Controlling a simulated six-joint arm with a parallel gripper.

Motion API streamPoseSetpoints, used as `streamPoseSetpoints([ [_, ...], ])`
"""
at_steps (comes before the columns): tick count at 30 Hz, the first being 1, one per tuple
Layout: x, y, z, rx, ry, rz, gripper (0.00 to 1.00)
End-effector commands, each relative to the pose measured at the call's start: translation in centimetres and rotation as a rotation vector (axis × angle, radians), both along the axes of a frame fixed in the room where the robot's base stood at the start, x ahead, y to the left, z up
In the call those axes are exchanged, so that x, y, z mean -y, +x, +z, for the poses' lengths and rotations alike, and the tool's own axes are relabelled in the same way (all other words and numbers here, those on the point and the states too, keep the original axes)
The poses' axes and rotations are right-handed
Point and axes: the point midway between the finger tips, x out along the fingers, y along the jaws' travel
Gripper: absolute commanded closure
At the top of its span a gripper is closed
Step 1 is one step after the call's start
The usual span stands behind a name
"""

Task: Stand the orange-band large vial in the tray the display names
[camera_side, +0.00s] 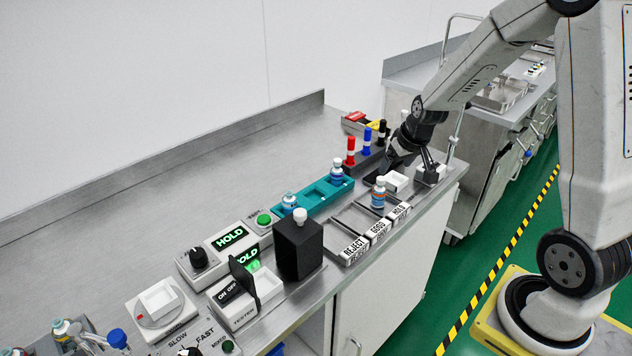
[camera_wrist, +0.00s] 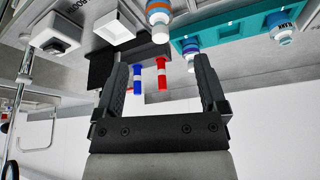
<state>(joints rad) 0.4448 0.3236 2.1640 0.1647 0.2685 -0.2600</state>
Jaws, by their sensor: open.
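The orange-band large vial (camera_side: 378,194), white-capped with a blue and orange label, stands upright and appears to be in the HOLD tray (camera_side: 400,213), the rightmost of the three labelled trays. The GOOD tray (camera_side: 378,231) and REJECT tray (camera_side: 354,250) show no vial. The display (camera_side: 229,238) reads HOLD in green. My gripper (camera_side: 411,165) is open and empty, behind and to the right of the vial, apart from it. In the wrist view, the vial (camera_wrist: 159,10) is at the top edge, beyond the open gripper (camera_wrist: 160,78), partly cut off.
A teal rack (camera_side: 318,198) with blue-labelled vials lies left of the trays. Red, blue and black markers (camera_side: 351,150) stand in a dark holder near my gripper. A black box (camera_side: 298,248) stands left of the trays.

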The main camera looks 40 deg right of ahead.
Motion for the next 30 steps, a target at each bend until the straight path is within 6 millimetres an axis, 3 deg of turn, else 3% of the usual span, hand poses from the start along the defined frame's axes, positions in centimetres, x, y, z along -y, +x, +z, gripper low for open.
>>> streamPoseSetpoints([
  [5, -2.6, -0.6, 0.2, -0.014, 0.007, 0.043, 0.09],
  [8, -5.4, -1.6, 0.3, -0.035, 0.015, 0.088, 0.09],
  [15, -13.1, -5.9, 0.4, -0.101, 0.028, 0.229, 0.09],
  [18, -15.3, -8.0, 0.3, -0.125, 0.028, 0.278, 0.09],
  [24, -17.5, -10.4, 0.1, -0.155, 0.025, 0.332, 0.09],
  [30, -17.7, -10.7, 0.1, -0.160, 0.025, 0.336, 0.09],
])
